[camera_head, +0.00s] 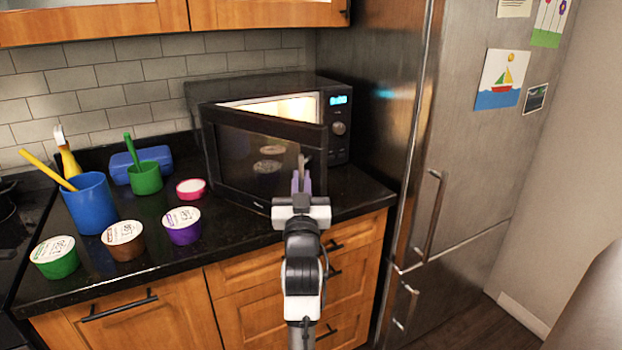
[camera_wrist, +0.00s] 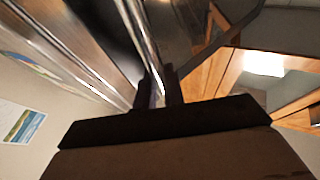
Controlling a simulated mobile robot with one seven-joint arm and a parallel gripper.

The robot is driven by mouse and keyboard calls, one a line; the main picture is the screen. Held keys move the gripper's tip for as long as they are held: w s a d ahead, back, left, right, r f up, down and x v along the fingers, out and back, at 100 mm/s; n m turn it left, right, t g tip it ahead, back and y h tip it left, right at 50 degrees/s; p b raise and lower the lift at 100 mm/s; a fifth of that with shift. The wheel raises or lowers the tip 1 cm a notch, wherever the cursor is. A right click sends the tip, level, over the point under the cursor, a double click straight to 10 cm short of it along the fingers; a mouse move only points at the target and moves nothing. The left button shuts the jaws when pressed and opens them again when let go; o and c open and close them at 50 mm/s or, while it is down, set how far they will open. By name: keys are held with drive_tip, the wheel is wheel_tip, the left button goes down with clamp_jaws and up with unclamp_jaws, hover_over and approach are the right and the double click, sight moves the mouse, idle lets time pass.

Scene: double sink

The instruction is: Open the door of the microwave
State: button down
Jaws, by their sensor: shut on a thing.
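The black microwave (camera_head: 268,92) stands at the back right of the counter, lit inside. Its door (camera_head: 250,150) is partly open, swung out toward me from its left side, and hides much of the interior. My gripper (camera_head: 302,182) is at the free right edge of the door. In the wrist view my gripper (camera_wrist: 158,88) is shut on a shiny upright bar, which looks like the door handle (camera_wrist: 146,45). The head view shows little of this grip because my gripper covers it.
A steel fridge (camera_head: 390,120) stands close on the right. Several cups (camera_head: 182,227) and a blue mug (camera_head: 90,205) with a yellow-handled tool occupy the counter left of the door. A wooden cabinet (camera_head: 260,18) hangs above. The floor at lower right is clear.

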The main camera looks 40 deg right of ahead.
drive_tip(key=a+m+g+h+b, duration=0.2)
drive_tip(key=a+g+h+b, duration=0.1)
drive_tip(key=a, duration=1)
drive_tip(key=shift+s+r+m+g+h, duration=0.15)
drive_tip(key=shift+s+m+g+h, duration=0.2)
drive_tip(key=shift+h, duration=0.25)
drive_tip(key=shift+w, duration=0.1)
